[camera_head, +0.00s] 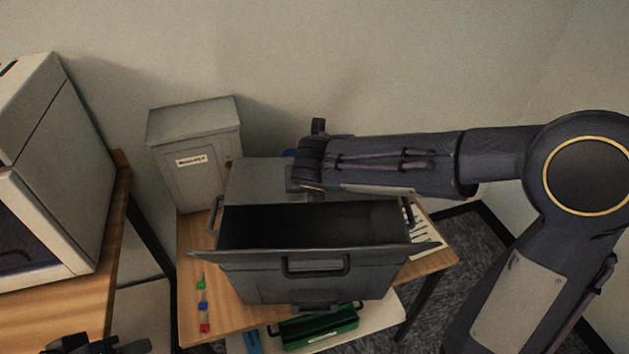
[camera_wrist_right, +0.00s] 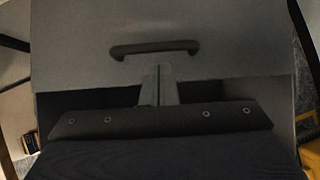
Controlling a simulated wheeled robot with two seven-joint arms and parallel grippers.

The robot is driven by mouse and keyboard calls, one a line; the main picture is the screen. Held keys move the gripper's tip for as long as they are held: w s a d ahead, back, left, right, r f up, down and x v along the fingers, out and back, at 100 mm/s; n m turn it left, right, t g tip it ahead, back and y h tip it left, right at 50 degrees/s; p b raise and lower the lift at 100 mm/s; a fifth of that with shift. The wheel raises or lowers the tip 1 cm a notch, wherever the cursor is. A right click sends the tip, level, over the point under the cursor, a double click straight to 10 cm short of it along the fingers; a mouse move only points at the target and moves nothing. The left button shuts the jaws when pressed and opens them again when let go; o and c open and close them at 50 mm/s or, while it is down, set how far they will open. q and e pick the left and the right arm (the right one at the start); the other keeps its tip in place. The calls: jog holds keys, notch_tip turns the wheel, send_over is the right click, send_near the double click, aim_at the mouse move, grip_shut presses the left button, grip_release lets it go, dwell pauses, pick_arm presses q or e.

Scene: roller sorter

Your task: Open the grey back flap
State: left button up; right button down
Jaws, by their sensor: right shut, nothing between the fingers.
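The grey box (camera_head: 310,285) stands on the wooden table with a dark opening in its top. The grey back flap (camera_head: 262,180) is the panel behind that opening, partly hidden by my right arm. My right gripper (camera_head: 308,182) is over the back flap, its fingertips hard to make out. In the right wrist view, my right gripper (camera_wrist_right: 158,80) is shut and empty, its fingers below a dark handle (camera_wrist_right: 155,48) on a grey panel, apart from the handle. A dark gap lies below that panel. Part of my left gripper (camera_head: 97,344) shows at the bottom left; its fingertips are unclear.
A front handle (camera_head: 315,267) sits on the box's near side. A grey lidded bin (camera_head: 195,140) stands at the back left. Small coloured pieces (camera_head: 203,307) lie at the table's left, and a green tray (camera_head: 318,329) is in front. A white cabinet (camera_head: 55,150) stands far left.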

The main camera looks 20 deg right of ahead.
jog(key=shift+x, duration=1.45)
jog(key=shift+r, duration=0.1)
